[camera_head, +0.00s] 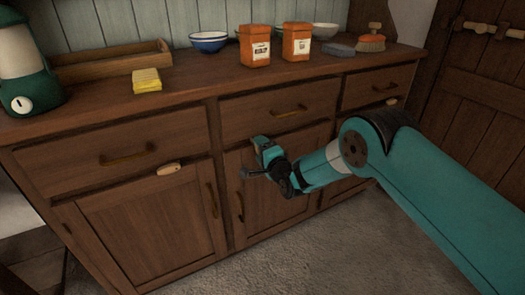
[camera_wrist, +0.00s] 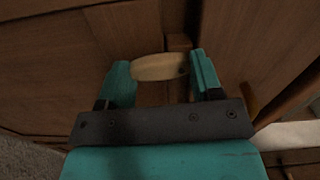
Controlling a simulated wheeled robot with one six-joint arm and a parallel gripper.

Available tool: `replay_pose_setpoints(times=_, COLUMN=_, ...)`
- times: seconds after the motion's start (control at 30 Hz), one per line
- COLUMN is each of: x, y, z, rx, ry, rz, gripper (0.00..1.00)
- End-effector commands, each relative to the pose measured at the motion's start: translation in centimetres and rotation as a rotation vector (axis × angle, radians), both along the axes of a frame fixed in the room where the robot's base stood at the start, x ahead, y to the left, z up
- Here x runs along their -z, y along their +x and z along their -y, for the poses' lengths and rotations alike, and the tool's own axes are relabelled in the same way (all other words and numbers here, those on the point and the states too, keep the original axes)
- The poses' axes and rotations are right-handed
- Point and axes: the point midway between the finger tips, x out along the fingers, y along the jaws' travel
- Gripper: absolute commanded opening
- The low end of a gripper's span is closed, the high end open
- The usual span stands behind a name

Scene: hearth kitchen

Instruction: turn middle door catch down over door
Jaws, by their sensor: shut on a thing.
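The middle door catch (camera_wrist: 158,67), a small pale wooden bar, shows in the wrist view. It lies lengthwise from one teal finger to the other, and my gripper (camera_wrist: 163,76) is shut on it. In the head view my gripper (camera_head: 259,160) is at the top of the middle door (camera_head: 265,205), just under the middle drawer. There the gripper hides the catch, so I cannot tell its tilt against the door. The middle door looks closed.
The left catch (camera_head: 168,169) lies about level above the left door (camera_head: 150,225). The right catch (camera_head: 391,101) is partly behind my arm. Drawer handles and the middle door handle (camera_head: 239,207) stick out nearby. Orange canisters (camera_head: 254,46) and bowls stand on the counter.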

Motion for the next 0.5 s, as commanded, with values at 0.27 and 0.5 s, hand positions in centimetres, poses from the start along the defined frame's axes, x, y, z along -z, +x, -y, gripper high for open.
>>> replay_pose_setpoints(times=0.27, x=0.02, y=-0.06, z=-0.08, rx=0.001, ry=0.075, rz=-0.05, gripper=0.36)
replay_pose_setpoints(times=0.5, x=0.02, y=-0.08, z=-0.1, rx=0.002, ry=0.091, rz=-0.061, gripper=0.36)
